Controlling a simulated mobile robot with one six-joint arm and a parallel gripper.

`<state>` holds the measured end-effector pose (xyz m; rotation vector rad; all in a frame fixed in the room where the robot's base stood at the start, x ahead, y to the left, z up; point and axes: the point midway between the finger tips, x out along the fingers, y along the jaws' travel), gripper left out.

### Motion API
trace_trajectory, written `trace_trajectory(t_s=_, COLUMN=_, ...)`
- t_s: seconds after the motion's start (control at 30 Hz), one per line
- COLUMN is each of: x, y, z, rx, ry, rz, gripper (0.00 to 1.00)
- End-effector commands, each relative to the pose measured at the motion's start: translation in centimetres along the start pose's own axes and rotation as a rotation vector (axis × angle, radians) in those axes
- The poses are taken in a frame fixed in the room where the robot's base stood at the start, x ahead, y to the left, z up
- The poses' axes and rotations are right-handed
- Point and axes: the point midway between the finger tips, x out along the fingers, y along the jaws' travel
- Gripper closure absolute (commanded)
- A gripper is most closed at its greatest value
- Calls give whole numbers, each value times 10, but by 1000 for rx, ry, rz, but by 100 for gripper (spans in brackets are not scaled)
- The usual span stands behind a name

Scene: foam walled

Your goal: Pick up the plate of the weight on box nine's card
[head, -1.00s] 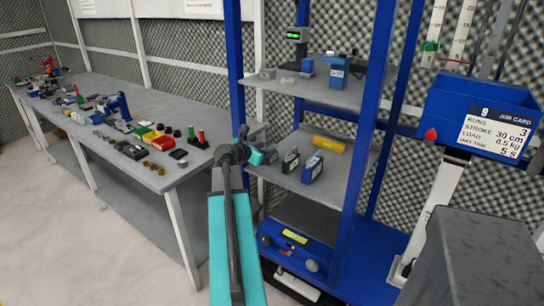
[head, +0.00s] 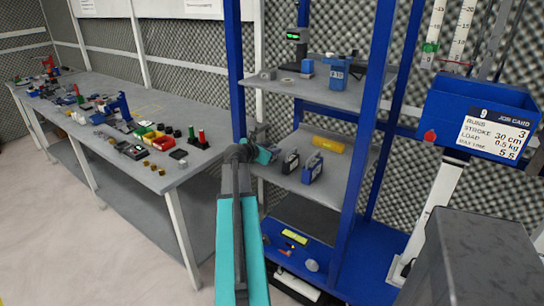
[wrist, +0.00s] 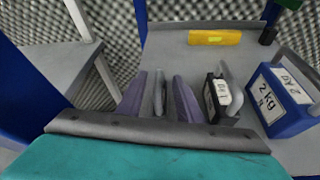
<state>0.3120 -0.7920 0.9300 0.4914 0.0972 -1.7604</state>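The blue box (head: 470,95) at right carries a job card (head: 497,135) headed 9; its load line reads 0.5 kg. On the middle shelf stand a dark block (head: 290,162) and a blue block (head: 312,167). In the wrist view the blue block (wrist: 272,110) reads 2 kg; the dark block (wrist: 213,103) has a small white label I cannot read surely. My gripper (wrist: 160,82) is over the shelf, left of both. Its fingers stand apart, with a thin grey upright piece (wrist: 160,95) between them and narrow gaps showing. Its lower part is hidden by my gripper.
The upper shelf (head: 340,95) overhangs with small items, and a blue post (head: 372,130) stands at right. A long grey table (head: 180,180) with many small parts is at left.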

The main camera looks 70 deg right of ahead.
Motion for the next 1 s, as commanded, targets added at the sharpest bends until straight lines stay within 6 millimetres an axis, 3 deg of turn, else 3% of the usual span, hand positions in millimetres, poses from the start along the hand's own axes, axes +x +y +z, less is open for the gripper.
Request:
trace_trajectory(t_s=0.6, x=2, y=0, z=0, rx=0, ry=0, rz=0, gripper=67)
trace_trajectory(t_s=0.8, x=2, y=0, z=0, rx=0, ry=0, rz=0, gripper=100)
trace_trajectory(t_s=1.0, x=2, y=0, z=1, rx=0, ry=-2, rz=1, gripper=100)
